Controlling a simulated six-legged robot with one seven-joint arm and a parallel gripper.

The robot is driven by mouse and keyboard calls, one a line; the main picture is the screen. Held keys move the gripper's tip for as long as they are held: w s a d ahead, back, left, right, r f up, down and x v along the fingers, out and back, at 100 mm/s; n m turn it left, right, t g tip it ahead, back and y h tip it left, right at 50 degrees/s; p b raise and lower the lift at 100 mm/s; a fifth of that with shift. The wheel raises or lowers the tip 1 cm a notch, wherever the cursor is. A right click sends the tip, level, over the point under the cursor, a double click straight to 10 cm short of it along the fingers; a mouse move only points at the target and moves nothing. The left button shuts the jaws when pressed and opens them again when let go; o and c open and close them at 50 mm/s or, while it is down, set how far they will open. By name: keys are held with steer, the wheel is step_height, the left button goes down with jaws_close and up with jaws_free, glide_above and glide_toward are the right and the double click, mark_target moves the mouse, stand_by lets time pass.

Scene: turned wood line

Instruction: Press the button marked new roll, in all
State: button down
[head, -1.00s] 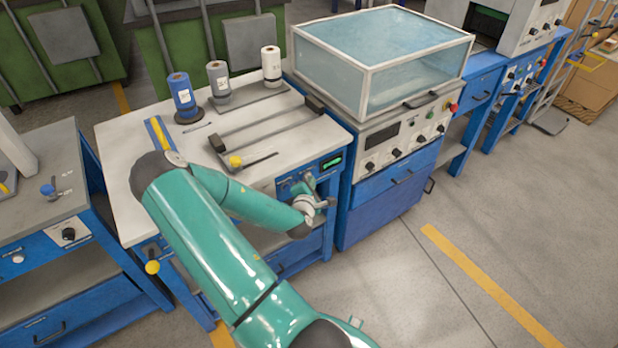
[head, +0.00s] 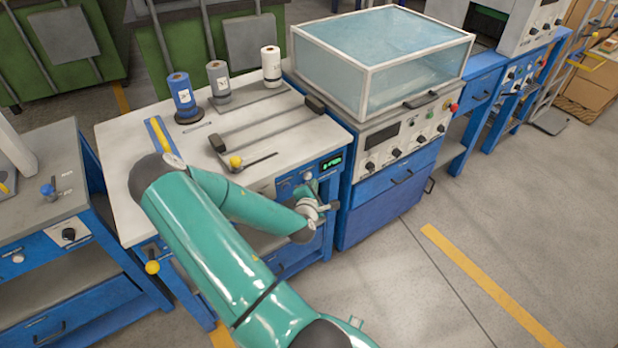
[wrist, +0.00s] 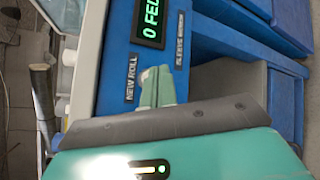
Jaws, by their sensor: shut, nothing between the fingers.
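The blue front panel (wrist: 120,50) of the workbench fills the middle of the wrist view. The label NEW ROLL (wrist: 132,78) is on it, turned on its side. My gripper's shut, pale green fingers (wrist: 157,86) are right beside that label, with nothing between them. The button itself cannot be made out and may be behind the fingers. I cannot tell whether the fingertips touch the panel. In the head view my gripper (head: 320,190) is at the bench's front, just below a small green display (head: 331,162).
The display (wrist: 151,20) reads 0 FED in the wrist view. A second label (wrist: 180,40) is beside it. Blue, grey and white rolls (head: 271,66) stand on the white bench top (head: 130,125). A cabinet (head: 385,190) with a clear-sided box stands close at right.

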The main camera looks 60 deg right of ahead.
steer(key=shift+s+a, duration=0.4)
steer(key=shift+s, duration=0.35)
steer(key=shift+s+a, duration=0.35)
steer(key=shift+s, duration=0.35)
steer(key=shift+s+a, duration=0.4)
steer(key=shift+s, duration=0.35)
